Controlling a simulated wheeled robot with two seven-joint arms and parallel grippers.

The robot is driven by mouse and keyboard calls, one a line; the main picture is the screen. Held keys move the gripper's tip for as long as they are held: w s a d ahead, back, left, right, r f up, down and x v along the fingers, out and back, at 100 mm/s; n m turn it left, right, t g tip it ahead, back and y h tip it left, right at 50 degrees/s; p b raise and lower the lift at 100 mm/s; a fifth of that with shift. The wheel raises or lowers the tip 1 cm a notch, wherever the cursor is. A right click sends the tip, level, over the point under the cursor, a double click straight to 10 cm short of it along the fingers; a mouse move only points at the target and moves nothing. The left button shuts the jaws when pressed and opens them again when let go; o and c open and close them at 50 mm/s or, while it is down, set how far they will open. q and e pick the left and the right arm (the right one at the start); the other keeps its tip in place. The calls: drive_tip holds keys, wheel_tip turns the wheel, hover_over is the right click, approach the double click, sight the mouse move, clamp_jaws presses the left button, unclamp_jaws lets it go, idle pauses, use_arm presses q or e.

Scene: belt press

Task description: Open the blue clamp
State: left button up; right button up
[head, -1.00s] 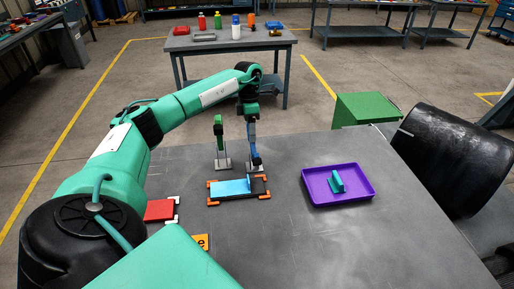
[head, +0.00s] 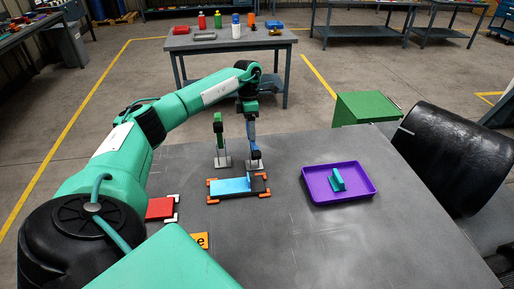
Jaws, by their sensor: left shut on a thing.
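The blue clamp (head: 251,131) stands on a light bracket at the back edge of the dark plate (head: 258,187), which lies between orange corner pieces. A light-blue block (head: 231,187) rests on that plate. My left gripper (head: 250,114) reaches over from the left and is shut on the upper end of the blue clamp's handle. The gripper covers the handle's top. The clamp's dark lower end sits above the back of the plate and looks apart from it. The green clamp (head: 218,127) stands upright just left of the blue one. My right gripper is not in view.
A purple tray (head: 313,190) with a teal piece (head: 337,180) lies to the right. A red plate (head: 160,208) lies at the left between white corners, near an orange label (head: 200,240). A black roller (head: 455,160) stands right. The table's front right is clear.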

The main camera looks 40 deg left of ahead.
use_arm(q)
drive_tip(key=shift+p+v, duration=2.05)
drive_tip(key=shift+v, duration=1.35)
drive_tip(key=shift+c, duration=0.6)
drive_tip(key=shift+f, duration=0.15)
